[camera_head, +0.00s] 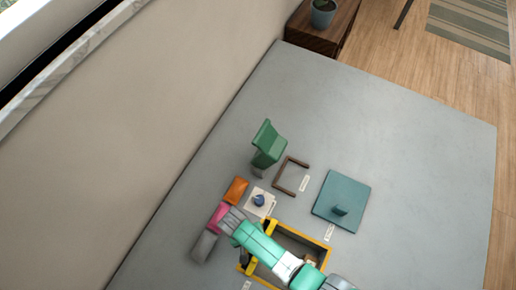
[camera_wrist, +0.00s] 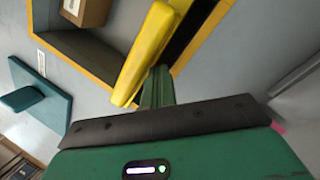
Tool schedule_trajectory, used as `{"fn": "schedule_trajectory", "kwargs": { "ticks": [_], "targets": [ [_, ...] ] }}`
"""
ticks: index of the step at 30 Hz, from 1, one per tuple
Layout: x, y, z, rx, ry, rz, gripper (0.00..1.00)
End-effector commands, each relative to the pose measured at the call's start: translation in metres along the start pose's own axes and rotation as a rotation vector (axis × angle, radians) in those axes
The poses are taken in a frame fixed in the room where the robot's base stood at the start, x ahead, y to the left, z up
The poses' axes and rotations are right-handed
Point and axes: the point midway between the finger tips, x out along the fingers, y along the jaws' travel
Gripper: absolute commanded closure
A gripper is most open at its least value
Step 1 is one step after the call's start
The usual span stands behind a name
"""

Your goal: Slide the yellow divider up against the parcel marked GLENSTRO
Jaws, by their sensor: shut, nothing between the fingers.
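The yellow divider (camera_wrist: 146,55) stands across the yellow-rimmed box (camera_wrist: 75,60), close to one end, in the wrist view. My gripper (camera_wrist: 158,80) is shut and empty, its green fingers right beside the divider; whether they touch it I cannot tell. A brown parcel (camera_wrist: 86,10) sits inside the box on the other side of the divider, with open floor between them. Its marking cannot be read. In the head view my arm covers part of the box (camera_head: 328,247) and hides the fingertips and the divider.
Left of the box lie orange (camera_head: 236,189), pink (camera_head: 217,216) and grey (camera_head: 204,246) blocks. A blue knob-like piece (camera_head: 259,200) sits on a pale square. A teal plate with a handle (camera_head: 345,194), a brown frame (camera_head: 282,176) and a green stand (camera_head: 267,143) are behind. The far table is clear.

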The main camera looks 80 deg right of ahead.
Motion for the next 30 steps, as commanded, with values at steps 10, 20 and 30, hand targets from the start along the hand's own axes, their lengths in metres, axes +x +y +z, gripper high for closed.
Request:
{"fn": "schedule_trajectory", "kwargs": {
  "ticks": [10, 20, 30],
  "targets": [
    [0.004, 0.013, 0.013, 0.000, -0.002, 0.002, 1.00],
    [0.009, 0.024, 0.024, 0.000, -0.002, 0.002, 1.00],
    [0.014, 0.036, 0.035, 0.001, -0.002, 0.002, 1.00]
  ]
}}
